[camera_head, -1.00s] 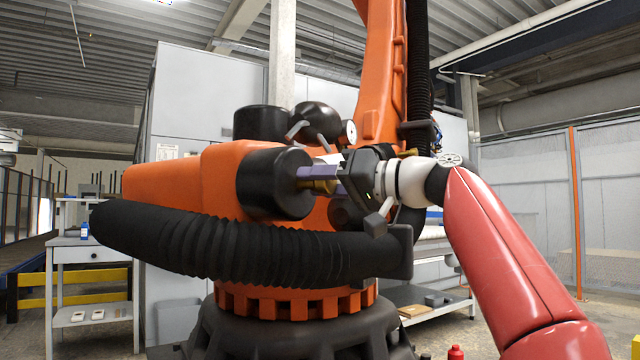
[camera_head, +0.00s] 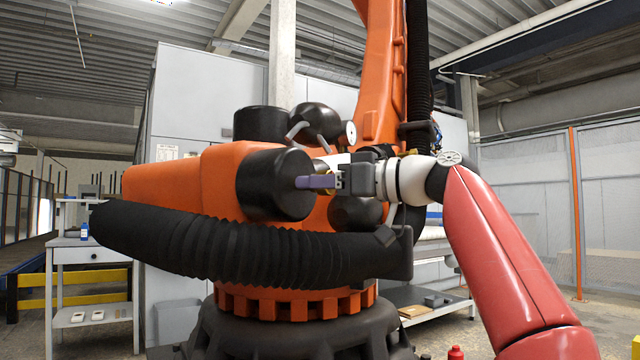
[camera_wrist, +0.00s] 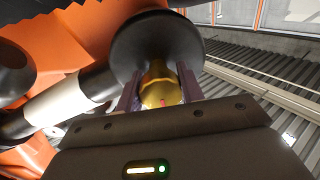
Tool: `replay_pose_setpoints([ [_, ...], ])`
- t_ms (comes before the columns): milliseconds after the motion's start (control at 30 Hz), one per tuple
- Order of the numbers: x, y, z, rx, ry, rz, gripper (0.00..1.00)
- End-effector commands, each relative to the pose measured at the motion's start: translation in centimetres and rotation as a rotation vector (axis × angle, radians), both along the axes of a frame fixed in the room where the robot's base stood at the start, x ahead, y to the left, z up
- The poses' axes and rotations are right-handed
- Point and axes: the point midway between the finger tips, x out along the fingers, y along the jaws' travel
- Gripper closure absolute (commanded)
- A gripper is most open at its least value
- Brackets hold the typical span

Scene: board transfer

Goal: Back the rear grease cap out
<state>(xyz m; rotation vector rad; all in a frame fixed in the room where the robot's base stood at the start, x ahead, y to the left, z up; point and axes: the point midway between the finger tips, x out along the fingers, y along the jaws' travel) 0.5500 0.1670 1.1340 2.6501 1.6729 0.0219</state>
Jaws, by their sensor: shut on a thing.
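The brass grease cap (camera_wrist: 160,86) is in the wrist view, at the end face of a black round motor housing (camera_wrist: 152,42). A small red mark shows on its near side. My gripper (camera_wrist: 158,80) is shut on the cap, one purple finger on each side. In the head view my gripper (camera_head: 314,182) reaches in from the right to the face of the black housing (camera_head: 270,184). There its near finger hides most of the cap. Whether the cap's thread is still engaged cannot be seen.
A thick black corrugated hose (camera_head: 240,240) runs just below my gripper. Black rounded housings (camera_head: 318,122) stand above and behind it, on the orange robot body (camera_head: 180,180). A white cylinder (camera_wrist: 70,100) lies close on the left in the wrist view.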

Motion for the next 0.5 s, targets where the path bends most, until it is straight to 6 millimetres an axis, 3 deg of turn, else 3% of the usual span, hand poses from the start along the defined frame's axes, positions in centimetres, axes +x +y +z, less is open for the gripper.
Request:
replay_pose_setpoints([
  [300,0.05,0.05,-0.26,-0.005,0.003,0.003,0.85],
  [333,0.05,0.05,-0.26,-0.005,0.003,0.003,0.6],
  [400,0.06,0.04,-0.23,-0.004,0.003,0.002,0.53],
  [500,0.04,0.03,-0.17,-0.003,0.003,0.001,0.53],
])
